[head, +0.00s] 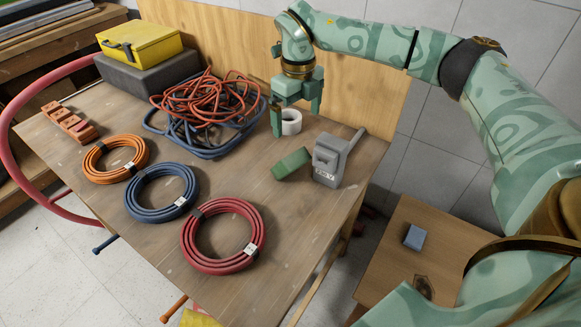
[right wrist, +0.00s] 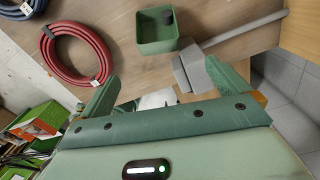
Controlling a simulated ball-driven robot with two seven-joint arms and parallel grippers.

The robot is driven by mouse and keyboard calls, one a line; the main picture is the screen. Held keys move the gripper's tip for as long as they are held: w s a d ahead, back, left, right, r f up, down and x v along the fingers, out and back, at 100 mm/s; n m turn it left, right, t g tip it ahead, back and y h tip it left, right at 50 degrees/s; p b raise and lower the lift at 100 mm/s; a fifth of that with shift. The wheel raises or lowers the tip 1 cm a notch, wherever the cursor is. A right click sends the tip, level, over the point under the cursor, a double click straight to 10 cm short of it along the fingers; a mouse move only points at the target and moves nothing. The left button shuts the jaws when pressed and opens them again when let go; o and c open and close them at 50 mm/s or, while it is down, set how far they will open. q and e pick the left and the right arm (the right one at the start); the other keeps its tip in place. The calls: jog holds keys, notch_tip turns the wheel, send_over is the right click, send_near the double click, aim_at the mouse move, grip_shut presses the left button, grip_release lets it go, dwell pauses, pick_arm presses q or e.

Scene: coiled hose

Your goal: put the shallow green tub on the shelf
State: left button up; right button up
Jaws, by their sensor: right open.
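The green tub (head: 291,164) sits on the wooden workbench, left of a grey box-like tool with a handle (head: 328,160). In the right wrist view the tub (right wrist: 158,42) is open-topped, with a dark round thing at its far inner side. My right gripper (head: 297,112) is open, above the bench behind the tub, over a white roll (head: 291,127). Its two fingers show apart in the right wrist view (right wrist: 163,88), with a white thing partly seen between them. I cannot tell which surface is the shelf. My left gripper is out of view.
Orange (head: 97,172), blue (head: 140,211) and red (head: 191,257) hose coils lie along the bench front. A tangled red and blue hose pile (head: 205,105) lies behind. A yellow case (head: 150,42) sits on a dark box (head: 140,76). A lower wooden surface (head: 388,257) holds a blue block (head: 415,237).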

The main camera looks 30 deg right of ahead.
aim_at(296, 154)
jog(key=shift+m, duration=0.3)
notch_tip(296, 154, down, 11)
jog(key=b, duration=0.3)
jog(key=shift+f, duration=0.1)
jog(key=f+b, duration=0.2)
jog(key=f, duration=0.3)
jog(key=shift+w+a+f+b, duration=0.2)
jog(key=shift+w+b, duration=0.1)
jog(key=shift+b, duration=0.1)
jog(key=shift+r, duration=0.15)
jog(key=shift+c, duration=0.9)
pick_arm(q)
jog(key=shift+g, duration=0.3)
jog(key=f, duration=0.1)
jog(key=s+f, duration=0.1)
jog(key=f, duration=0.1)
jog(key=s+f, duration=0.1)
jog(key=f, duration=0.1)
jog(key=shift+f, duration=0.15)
pick_arm(e)
jog(key=c, duration=0.9)
